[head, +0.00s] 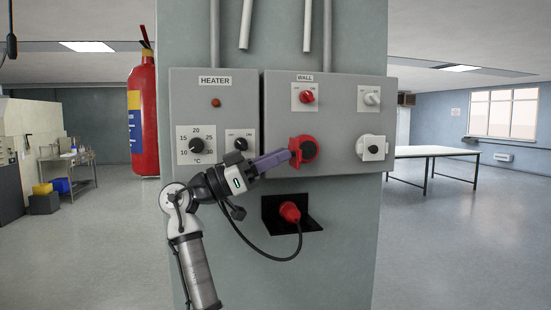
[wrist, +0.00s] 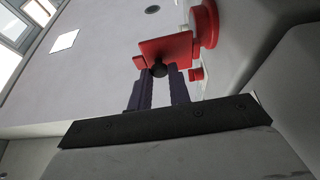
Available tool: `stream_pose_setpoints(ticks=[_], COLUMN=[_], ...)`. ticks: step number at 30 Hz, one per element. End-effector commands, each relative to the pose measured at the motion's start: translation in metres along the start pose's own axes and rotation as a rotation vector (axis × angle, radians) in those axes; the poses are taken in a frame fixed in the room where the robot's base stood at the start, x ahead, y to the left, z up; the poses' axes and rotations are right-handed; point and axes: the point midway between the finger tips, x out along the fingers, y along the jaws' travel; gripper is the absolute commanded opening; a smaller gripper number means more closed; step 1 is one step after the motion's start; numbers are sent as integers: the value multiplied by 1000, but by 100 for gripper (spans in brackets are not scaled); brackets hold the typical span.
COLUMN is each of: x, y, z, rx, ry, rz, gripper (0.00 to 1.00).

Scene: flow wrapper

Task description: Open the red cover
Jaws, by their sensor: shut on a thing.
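The red cover (head: 294,153) belongs to the red round socket (head: 309,150) on the front of the WALL panel. In the wrist view the cover (wrist: 165,47) is a square red plate standing out from the red socket ring (wrist: 205,22). My gripper (head: 288,157) reaches up from the lower left, and its purple fingers meet the cover's edge. The wrist view shows the fingers of my gripper (wrist: 160,76) close together at the cover, around a small dark part. The fingers hide part of the cover's near side.
Below hangs a red plug (head: 290,212) in a black bracket (head: 270,208), with a black cable looping under my gripper. A white socket (head: 371,148) is to the right. A red switch (head: 306,97) is above. The HEATER box (head: 215,115) is left.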

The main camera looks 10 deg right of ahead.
Motion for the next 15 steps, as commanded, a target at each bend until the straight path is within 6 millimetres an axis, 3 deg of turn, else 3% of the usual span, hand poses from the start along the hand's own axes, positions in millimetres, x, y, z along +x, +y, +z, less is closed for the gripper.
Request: stream_pose_setpoints(ticks=[3, 4, 9, 15], x=[1, 1, 1, 1], y=[0, 0, 0, 0], z=[0, 0, 0, 0], rx=[0, 0, 0, 0], ry=[-1, -1, -1, -1], rz=[0, 0, 0, -1], gripper=[0, 20, 40, 40])
